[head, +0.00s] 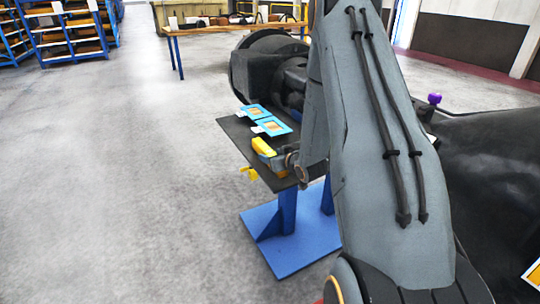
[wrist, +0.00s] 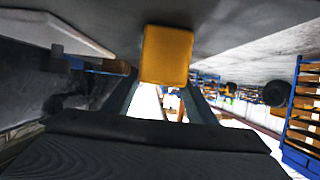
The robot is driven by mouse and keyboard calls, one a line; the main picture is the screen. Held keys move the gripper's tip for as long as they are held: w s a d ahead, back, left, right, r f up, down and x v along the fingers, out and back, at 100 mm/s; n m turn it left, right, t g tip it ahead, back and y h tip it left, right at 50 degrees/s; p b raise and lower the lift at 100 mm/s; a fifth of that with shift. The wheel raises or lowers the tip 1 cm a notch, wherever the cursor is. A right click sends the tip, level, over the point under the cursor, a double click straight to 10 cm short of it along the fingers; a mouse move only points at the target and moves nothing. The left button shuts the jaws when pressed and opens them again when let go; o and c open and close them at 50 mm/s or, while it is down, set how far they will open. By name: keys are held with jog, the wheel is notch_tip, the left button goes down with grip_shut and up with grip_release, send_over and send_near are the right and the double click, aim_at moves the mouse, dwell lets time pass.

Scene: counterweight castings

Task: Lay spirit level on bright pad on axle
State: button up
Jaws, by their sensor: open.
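A yellow block (head: 264,147), which looks like an end of the spirit level, is at the near part of a dark stand top in the head view. In the wrist view, a yellow-orange block (wrist: 167,55) sits straight ahead at the tips of my gripper (wrist: 163,84). The fingers are apart, one on each side below it; whether they touch it I cannot tell. In the head view my arm hides most of the gripper. A large black axle-like casting (head: 270,72) lies behind the stand. I cannot make out a bright pad on it.
The dark stand top (head: 237,131) has a blue base (head: 277,243) and holds two blue-framed cards (head: 272,126). A yellow piece (head: 249,172) juts from its left edge. A black casting (head: 495,170) stands at right. Open floor lies left; a bench (head: 230,27) and shelves are behind.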

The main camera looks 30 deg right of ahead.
aim_at(269, 153)
jog(key=shift+p+x, duration=0.7)
jog(key=shift+x, duration=1.3)
jog(key=shift+d+f, duration=0.1)
jog(key=shift+d, duration=0.05)
grip_shut()
